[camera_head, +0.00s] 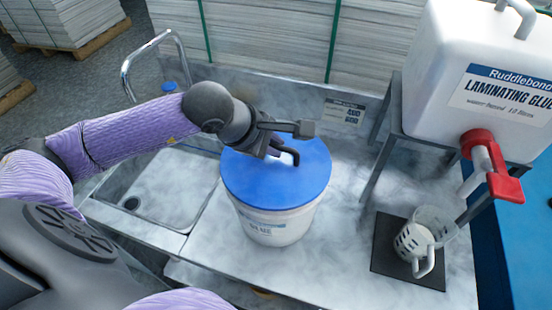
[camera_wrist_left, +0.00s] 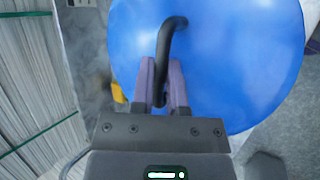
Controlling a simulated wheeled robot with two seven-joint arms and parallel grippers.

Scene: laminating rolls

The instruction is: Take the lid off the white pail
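The white pail (camera_head: 272,228) stands upright on the metal counter, its label facing the front. Its round blue lid (camera_head: 258,183) sits on top and covers the opening. A black bent handle (camera_head: 293,153) rises from the lid; it also shows in the left wrist view (camera_wrist_left: 174,24). My left gripper (camera_head: 272,149) is over the lid, reaching in from the left. In the wrist view its two fingers (camera_wrist_left: 162,75) lie on either side of the handle, close against it, and look shut on it. My right gripper is not in view.
A sink (camera_head: 160,190) with a curved tap (camera_head: 128,70) is left of the pail. Stacked sheets are behind.

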